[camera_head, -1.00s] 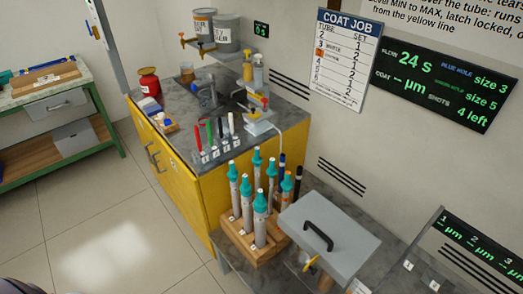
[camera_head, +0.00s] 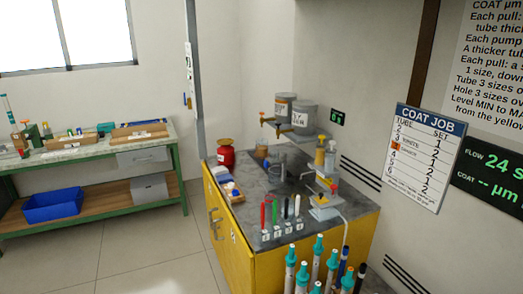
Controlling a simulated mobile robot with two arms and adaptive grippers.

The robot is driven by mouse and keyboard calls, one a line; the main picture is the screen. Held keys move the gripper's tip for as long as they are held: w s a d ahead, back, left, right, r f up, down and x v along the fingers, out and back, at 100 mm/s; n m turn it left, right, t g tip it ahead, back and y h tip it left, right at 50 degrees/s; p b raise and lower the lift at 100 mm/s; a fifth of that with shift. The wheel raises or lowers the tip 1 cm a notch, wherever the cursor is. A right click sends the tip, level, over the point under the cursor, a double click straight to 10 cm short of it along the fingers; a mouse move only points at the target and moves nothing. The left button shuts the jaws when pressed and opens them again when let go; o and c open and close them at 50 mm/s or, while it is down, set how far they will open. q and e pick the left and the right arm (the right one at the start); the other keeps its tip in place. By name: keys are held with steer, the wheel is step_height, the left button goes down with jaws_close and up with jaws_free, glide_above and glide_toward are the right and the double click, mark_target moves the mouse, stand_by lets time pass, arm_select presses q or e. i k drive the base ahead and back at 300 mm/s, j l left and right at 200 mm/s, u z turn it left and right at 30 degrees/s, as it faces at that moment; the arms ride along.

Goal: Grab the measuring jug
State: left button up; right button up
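No measuring jug can be made out for certain. A small see-through brownish vessel (camera_head: 262,151) stands on the grey top of the yellow cabinet, below the taps of the two tubs. A greyish, partly see-through shape (camera_head: 278,168) is just in front of it. Either may be the jug, but both are too small to tell. Neither of my grippers is in view.
The yellow cabinet (camera_head: 268,262) also carries a red container (camera_head: 226,154), pump bottles (camera_head: 325,155) and a row of coloured pens (camera_head: 281,212). Teal-capped tubes (camera_head: 318,252) stand in front. A green bench (camera_head: 88,220) is at left. Open floor (camera_head: 140,256) lies between.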

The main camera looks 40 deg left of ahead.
mark_target(260, 144)
steer(key=j+u, duration=0.15)
steer(key=u, duration=0.3)
steer(key=j+u, duration=0.2)
steer(key=u, duration=0.25)
steer(key=i+j+u, duration=0.25)
steer(key=i+j, duration=0.15)
steer(key=i+j+u, duration=0.3)
steer(key=i+j, duration=0.2)
steer(key=i+j+u, duration=0.25)
steer(key=i, duration=0.25)
steer(key=i+j+u, duration=0.25)
steer(key=i, duration=0.25)
steer(key=i+j+z, duration=0.15)
steer(key=i, duration=0.35)
steer(key=i+j+z, duration=0.15)
steer(key=i, duration=0.4)
steer(key=i+j+z, duration=0.15)
steer(key=i, duration=0.35)
steer(key=i+z, duration=0.25)
steer(key=z, duration=0.25)
steer(key=i+j+z, duration=0.2)
steer(key=z, duration=0.25)
steer(key=i+j+z, duration=0.25)
steer(key=z, duration=0.25)
steer(key=i+j+z, duration=0.15)
steer(key=j+z, duration=0.3)
steer(key=i+j+z, duration=0.1)
steer(key=z, duration=0.4)
steer(key=j, duration=0.1)
